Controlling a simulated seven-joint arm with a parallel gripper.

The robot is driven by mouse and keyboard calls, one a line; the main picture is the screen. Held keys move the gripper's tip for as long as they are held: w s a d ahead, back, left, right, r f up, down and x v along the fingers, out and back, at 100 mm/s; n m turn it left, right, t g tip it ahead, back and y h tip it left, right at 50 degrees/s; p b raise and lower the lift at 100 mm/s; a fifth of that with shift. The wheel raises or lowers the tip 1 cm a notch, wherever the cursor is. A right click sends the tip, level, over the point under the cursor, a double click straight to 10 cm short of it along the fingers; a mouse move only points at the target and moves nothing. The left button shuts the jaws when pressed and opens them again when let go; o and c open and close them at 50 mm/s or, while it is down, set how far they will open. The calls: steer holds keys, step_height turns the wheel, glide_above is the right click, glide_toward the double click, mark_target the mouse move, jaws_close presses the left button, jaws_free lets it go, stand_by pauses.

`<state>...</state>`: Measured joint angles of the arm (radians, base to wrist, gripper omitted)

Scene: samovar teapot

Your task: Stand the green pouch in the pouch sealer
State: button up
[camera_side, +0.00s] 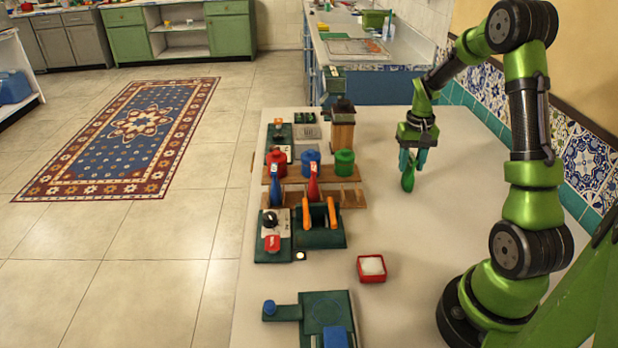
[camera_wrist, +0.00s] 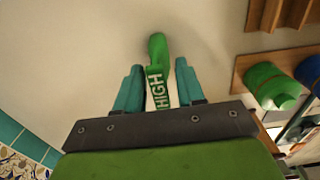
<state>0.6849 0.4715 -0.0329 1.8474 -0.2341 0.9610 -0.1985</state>
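A long green piece lettered HIGH, which I take for the green pouch, shows in the wrist view (camera_wrist: 157,60) and in the side view (camera_side: 408,179). My gripper (camera_side: 413,162) is over the clear table right of the racks, with its teal fingers on either side of the piece's lettered end. In the wrist view narrow gaps show between my gripper's fingers (camera_wrist: 160,75) and the piece, so they look open around it. Whether the piece touches the table is unclear. A green unit with two orange handles (camera_side: 320,236) stands left of centre; I cannot tell whether it is the pouch sealer.
A blue piece (camera_side: 277,192) and a red piece (camera_side: 313,185) stand at a wooden rack (camera_side: 349,198). Red, blue and green canisters (camera_side: 344,163) stand behind. A red tray (camera_side: 361,275) and a green device (camera_side: 340,306) are nearer the camera. The table's right side is clear.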

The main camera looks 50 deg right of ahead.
steer(key=shift+f, duration=0.65)
jaws_close()
